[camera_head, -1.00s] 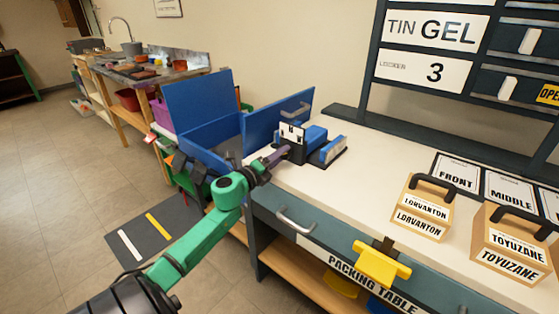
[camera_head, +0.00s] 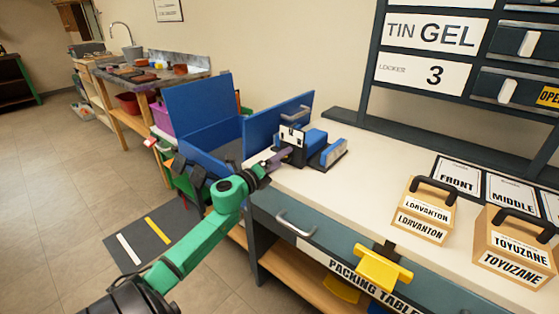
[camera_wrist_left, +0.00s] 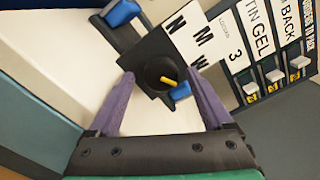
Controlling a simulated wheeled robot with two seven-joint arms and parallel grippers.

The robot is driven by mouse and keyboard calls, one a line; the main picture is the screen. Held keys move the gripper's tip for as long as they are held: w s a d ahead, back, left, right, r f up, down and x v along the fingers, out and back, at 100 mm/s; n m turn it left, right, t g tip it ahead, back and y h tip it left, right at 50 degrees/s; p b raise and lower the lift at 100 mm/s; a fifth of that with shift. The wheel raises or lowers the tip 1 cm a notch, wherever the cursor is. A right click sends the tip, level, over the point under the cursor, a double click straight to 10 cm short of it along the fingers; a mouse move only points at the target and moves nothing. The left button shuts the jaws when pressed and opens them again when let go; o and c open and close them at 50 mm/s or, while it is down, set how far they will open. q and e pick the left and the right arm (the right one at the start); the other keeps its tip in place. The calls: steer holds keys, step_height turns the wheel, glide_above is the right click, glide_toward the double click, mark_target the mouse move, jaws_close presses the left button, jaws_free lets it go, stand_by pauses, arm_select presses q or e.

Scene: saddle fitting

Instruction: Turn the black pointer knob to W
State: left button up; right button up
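The black pointer knob (camera_wrist_left: 157,69) shows in the left wrist view as a round dark knob with a yellow pointer mark. The mark lies toward the lower right of the knob. The white plate (camera_wrist_left: 186,40) beside it carries the letters N, M and W. My left gripper (camera_wrist_left: 160,71) is open, with its purple fingers on either side of the knob; I cannot tell whether they touch it. In the head view my left gripper (camera_head: 279,158) is at the front of the black-and-blue device (camera_head: 294,140), and the knob itself cannot be made out.
The device stands on the white packing table (camera_head: 350,190). A blue open box (camera_head: 205,145) is to its left. Boxes labelled Lorvanton (camera_head: 424,210) and Toyuzane (camera_head: 512,248) stand at the right. A yellow clamp-like thing (camera_head: 382,268) is at the front edge. The table's middle is clear.

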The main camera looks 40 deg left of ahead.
arm_select(q)
steer(key=s, duration=1.4)
steer(key=shift+s+d, duration=0.2)
steer(key=shift+s, duration=0.1)
